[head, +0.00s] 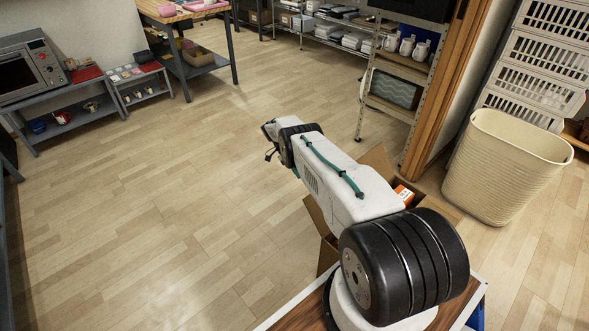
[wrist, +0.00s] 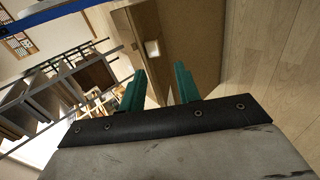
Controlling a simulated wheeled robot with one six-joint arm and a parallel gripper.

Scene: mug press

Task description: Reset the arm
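My arm rises from its base at the bottom right of the head view and stretches up and to the left over the floor. Its far end, with dark parts, is near the middle of that view, and the gripper fingers cannot be made out there. In the wrist view my gripper (wrist: 159,72) shows two green fingers standing apart with nothing between them. A brown surface lies beyond the fingers, and I cannot tell its distance.
An open cardboard box (head: 317,216) stands under and behind my arm. A cream basket (head: 500,165) is at the right, beside white crates (head: 545,65). A metal shelf (head: 398,105) stands at the back. The floor (head: 150,220) on the left is clear.

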